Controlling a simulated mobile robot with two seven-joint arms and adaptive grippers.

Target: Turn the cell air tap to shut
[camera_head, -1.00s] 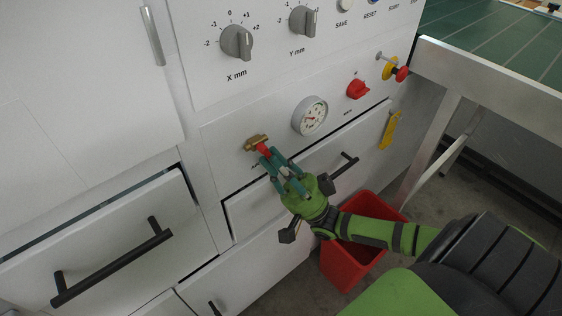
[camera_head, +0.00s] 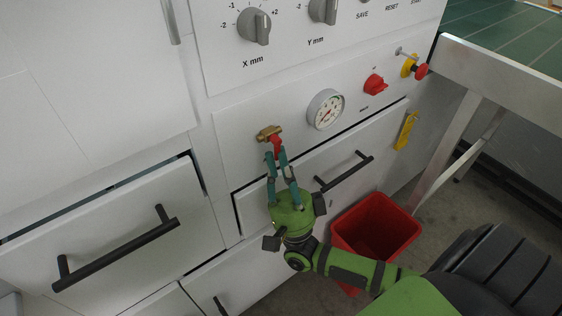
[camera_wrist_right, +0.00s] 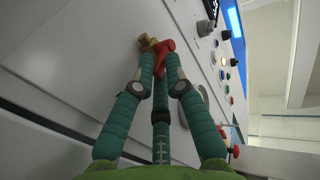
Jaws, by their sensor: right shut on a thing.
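The cell air tap has a brass body (camera_head: 269,132) on the white panel, left of the round gauge, and a red lever (camera_head: 276,147). The lever points downward, tilted slightly right, in the head view. My right gripper (camera_head: 277,158) comes from below and is shut on the red lever. In the right wrist view the fingertips (camera_wrist_right: 160,72) meet at the red lever (camera_wrist_right: 163,50), with the brass body (camera_wrist_right: 147,42) beyond; the fingers partly hide the lever. My left gripper is in neither view.
A pressure gauge (camera_head: 325,109), a red rotary switch (camera_head: 375,84) and a red knob on a yellow base (camera_head: 421,71) sit right of the tap. Drawer handles (camera_head: 345,171) (camera_head: 117,248) stick out below and left. A red bin (camera_head: 376,229) stands on the floor.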

